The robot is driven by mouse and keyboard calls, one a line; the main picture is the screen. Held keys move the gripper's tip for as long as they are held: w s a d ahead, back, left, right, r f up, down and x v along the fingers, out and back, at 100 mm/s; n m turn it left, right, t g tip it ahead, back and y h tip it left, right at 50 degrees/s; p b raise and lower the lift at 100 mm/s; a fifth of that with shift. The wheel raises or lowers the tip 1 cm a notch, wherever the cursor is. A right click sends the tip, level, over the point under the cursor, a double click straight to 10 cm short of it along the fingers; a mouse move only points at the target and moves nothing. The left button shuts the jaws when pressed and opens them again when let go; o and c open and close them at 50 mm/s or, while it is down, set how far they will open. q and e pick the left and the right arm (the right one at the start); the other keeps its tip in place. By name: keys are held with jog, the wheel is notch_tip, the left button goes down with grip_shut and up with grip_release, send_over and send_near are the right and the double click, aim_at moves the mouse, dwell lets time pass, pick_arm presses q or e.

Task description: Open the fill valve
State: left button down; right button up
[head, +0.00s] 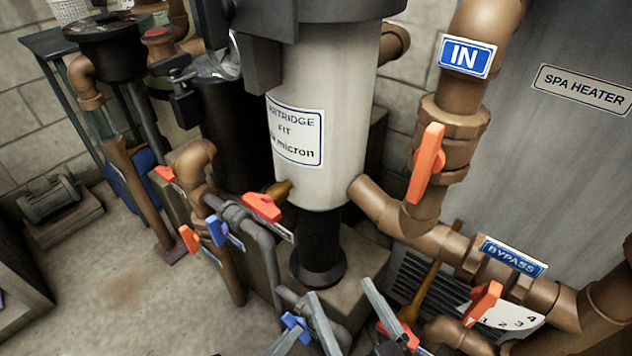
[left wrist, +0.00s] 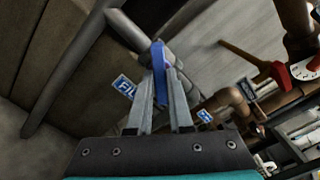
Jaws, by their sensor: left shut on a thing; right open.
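The fill valve's blue handle (head: 296,326) is on a grey pipe low in the middle of the head view. It also shows in the left wrist view (left wrist: 160,72), beside a blue sign (left wrist: 124,85) whose visible letters read "FIL". My left gripper (head: 303,317) is shut on this handle, with one finger on each side of it. In the left wrist view the handle stands between the two fingertips. My right gripper (head: 370,284) is only partly in view at the bottom edge, right of the left one; it is open, and I see nothing held in it.
A red handle (head: 398,334) sits close to my right gripper. The white cartridge filter (head: 323,135) stands on a dark stem behind. Brown pipes with a BYPASS sign (head: 512,256) and an orange-handled valve (head: 426,163) are at right. Floor at left (head: 120,270) is clear.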

pick_arm(q)
jog(key=n, duration=0.8)
jog(key=shift+s+d, duration=0.1)
jog(key=c, duration=0.7)
grip_release()
jog(key=shift+p+v, duration=0.35)
jog(key=shift+v, duration=3.15)
